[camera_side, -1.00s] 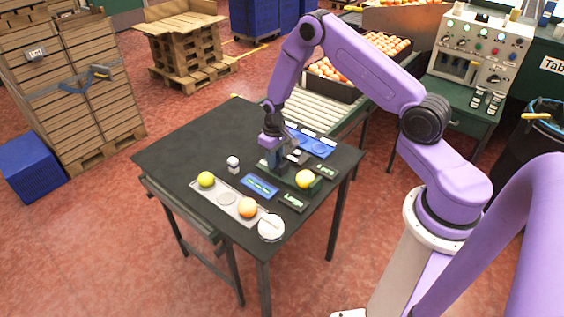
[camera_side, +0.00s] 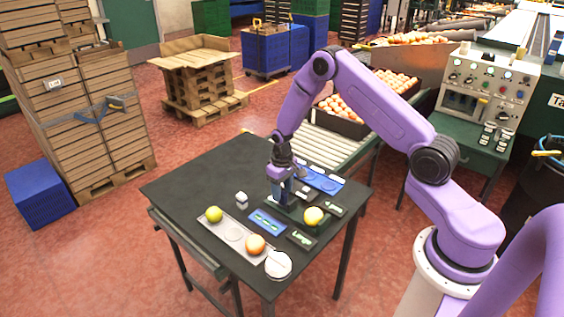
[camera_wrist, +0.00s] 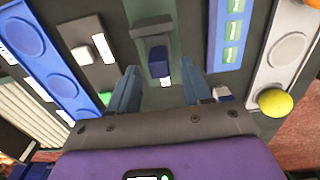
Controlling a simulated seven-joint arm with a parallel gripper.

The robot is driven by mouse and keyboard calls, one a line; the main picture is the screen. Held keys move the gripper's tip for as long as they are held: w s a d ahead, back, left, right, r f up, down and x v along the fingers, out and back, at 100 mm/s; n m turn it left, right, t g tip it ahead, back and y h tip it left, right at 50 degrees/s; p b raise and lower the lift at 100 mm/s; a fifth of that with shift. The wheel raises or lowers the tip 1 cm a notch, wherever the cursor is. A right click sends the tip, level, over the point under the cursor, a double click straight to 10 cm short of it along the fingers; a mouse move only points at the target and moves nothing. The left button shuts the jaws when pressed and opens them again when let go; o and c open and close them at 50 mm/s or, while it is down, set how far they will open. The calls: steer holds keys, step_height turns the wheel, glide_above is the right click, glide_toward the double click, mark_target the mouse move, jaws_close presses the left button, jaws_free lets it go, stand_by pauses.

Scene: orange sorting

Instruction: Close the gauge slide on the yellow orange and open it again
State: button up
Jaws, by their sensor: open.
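The yellow orange (camera_side: 313,216) sits at the near right end of the dark green gauge (camera_side: 290,208). It is outside the wrist view. The gauge slide shows in the wrist view as a grey crosspiece (camera_wrist: 153,27) with a dark blue handle (camera_wrist: 158,62). My gripper (camera_wrist: 164,78) is open, pointing down over the gauge, with one finger on each side of the handle's line. The handle appears between and slightly beyond the fingertips; I cannot tell whether they touch it. In the side view my gripper (camera_side: 286,196) hides part of the slide.
A grey tray (camera_side: 236,236) holds a yellow-green fruit (camera_side: 214,214) and an orange one (camera_side: 255,244). A blue label plate (camera_side: 267,222) lies between tray and gauge. A blue tray (camera_side: 322,181) lies behind. A white round dish (camera_side: 278,265) stands at the front corner.

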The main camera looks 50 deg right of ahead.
mark_target(282, 193)
step_height(282, 193, up, 16)
steer(key=shift+f, duration=0.25)
steer(key=shift+a, duration=0.1)
steer(key=s+a+r+n, duration=0.3)
steer(key=s+a+r, duration=0.1)
steer(key=s+a, duration=0.3)
steer(key=s+a+r+n, duration=0.3)
steer(key=s+a+r, duration=0.1)
steer(key=s+a, duration=0.35)
steer(key=s+d+r+n, duration=0.1)
steer(key=s+n, duration=0.5)
steer(key=s, duration=1.4)
steer(key=shift+s+d+r+n, duration=0.2)
steer(key=shift+r+n, duration=0.1)
steer(key=shift+r, duration=0.2)
